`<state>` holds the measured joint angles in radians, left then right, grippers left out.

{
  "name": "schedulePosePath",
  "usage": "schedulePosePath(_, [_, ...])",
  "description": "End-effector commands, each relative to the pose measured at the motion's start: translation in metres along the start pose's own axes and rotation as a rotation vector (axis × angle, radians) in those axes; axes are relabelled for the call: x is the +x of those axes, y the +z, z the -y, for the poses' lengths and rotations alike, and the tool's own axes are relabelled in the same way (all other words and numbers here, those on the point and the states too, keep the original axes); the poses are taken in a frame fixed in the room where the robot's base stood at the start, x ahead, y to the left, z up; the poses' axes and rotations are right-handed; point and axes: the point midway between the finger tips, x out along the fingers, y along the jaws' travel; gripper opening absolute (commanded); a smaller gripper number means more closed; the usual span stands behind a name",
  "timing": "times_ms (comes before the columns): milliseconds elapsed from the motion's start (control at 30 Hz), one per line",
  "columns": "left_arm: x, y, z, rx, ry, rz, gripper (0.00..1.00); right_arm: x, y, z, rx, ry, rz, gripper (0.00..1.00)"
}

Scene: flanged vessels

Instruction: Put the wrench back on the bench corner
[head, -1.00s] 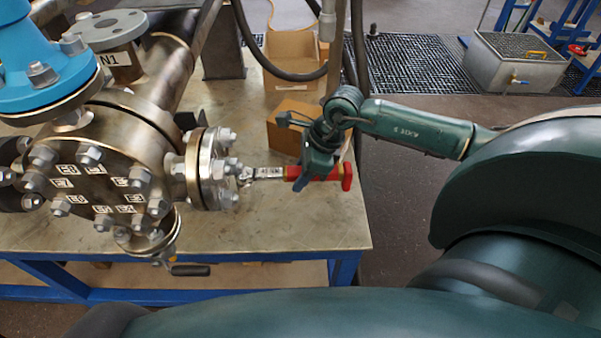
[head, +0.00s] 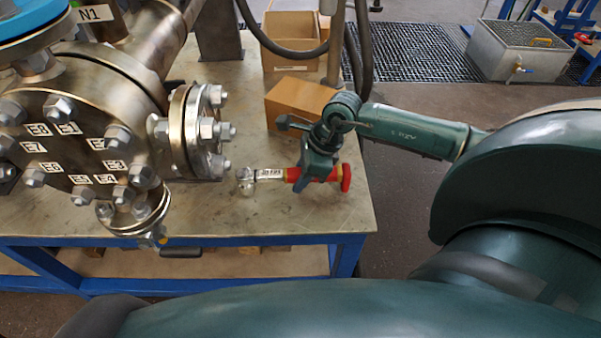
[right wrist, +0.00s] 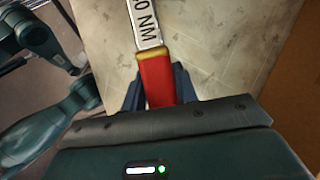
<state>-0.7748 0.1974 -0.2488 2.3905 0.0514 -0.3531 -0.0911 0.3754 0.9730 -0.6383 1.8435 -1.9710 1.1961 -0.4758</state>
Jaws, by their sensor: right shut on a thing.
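The wrench (head: 270,174) has a red handle, a pale labelled shaft and a metal head at its left end. My right gripper (head: 318,174) is shut on the red handle, over the right front part of the bench top (head: 300,217). In the right wrist view the red handle of the wrench (right wrist: 155,80) runs between my right gripper's fingers (right wrist: 158,92), with the labelled shaft beyond. The wrench head is clear of the flange bolts. I cannot tell whether the wrench touches the bench. My left gripper is not in view.
The flanged vessel (head: 85,130) with numbered bolts stands left of the wrench. A cardboard box (head: 298,102) sits just behind my right gripper, and an open box (head: 290,45) is farther back. A hose (head: 362,50) hangs by the bench's right edge. The front right corner is clear.

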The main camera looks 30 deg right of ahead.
Motion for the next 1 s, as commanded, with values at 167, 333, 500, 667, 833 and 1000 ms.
schedulePosePath(167, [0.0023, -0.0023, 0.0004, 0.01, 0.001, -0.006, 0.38, -0.0002, 0.0011, 0.0009, -0.001, -0.003, 0.004, 0.0])
schedulePosePath(333, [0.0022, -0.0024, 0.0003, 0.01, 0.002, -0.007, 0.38, -0.0002, 0.0011, 0.0008, -0.001, -0.003, 0.004, 0.0])
schedulePosePath(500, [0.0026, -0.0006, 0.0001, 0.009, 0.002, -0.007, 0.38, 0.0017, 0.0003, 0.0008, -0.001, -0.002, 0.004, 0.0])
schedulePosePath(667, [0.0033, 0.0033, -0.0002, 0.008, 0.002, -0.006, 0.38, 0.0054, -0.0013, 0.0008, -0.001, -0.002, 0.004, 0.0])
schedulePosePath(833, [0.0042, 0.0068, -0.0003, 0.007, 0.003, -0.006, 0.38, 0.0091, -0.003, 0.0009, -0.001, -0.002, 0.003, 0.0])
schedulePosePath(1000, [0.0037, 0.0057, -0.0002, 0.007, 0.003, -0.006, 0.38, 0.0082, -0.0028, 0.0007, 0.0, -0.002, 0.003, 0.41])
